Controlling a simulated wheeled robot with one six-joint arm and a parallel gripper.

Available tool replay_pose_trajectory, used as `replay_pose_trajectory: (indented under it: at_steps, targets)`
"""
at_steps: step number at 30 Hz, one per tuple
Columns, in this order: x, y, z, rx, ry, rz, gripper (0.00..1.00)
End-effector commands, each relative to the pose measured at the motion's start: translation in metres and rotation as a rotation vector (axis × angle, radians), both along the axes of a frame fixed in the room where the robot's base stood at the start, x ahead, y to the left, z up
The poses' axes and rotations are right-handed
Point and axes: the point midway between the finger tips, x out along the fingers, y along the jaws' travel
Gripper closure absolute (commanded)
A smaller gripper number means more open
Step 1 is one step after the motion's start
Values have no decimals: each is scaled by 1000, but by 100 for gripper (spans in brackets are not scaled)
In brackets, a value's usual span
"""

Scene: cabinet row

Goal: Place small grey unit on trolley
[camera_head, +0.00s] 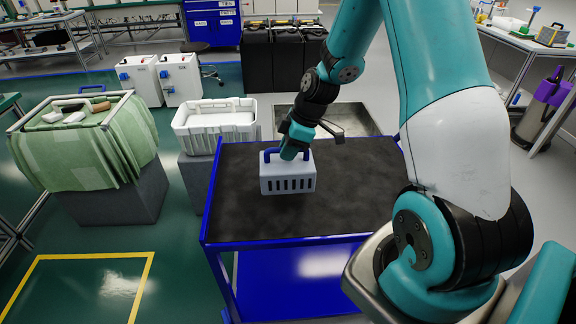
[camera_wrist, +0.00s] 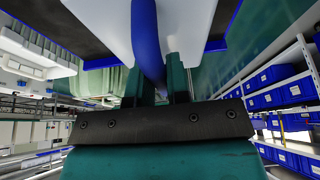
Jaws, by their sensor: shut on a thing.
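The small grey unit (camera_head: 288,182) is a light grey box with dark slots along its front and a blue handle on top. It is upright over the left-middle of the trolley (camera_head: 345,205), which has a black top and blue frame. I cannot tell whether its base touches the top. My gripper (camera_head: 287,154) is above the unit, shut on its handle. In the wrist view the blue handle (camera_wrist: 147,42) runs between the two green fingers of my gripper (camera_wrist: 160,84), with the pale unit body (camera_wrist: 102,24) beyond. The fingertips are partly hidden.
A white crate (camera_head: 215,118) stands on a grey block left of the trolley. A bin draped in green cloth (camera_head: 85,145) is farther left. Black bins (camera_head: 285,55) stand behind. The trolley top is bare around the unit. Blue boxes (camera_wrist: 285,95) fill a rack in the wrist view.

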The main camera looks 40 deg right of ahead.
Motion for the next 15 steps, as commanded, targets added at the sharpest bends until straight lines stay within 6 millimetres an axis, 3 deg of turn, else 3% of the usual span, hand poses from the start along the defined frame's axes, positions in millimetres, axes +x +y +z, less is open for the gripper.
replay_pose_trajectory:
  at_steps: [15]
  targets:
    - [0,0,-53,-1,-1,0,100]
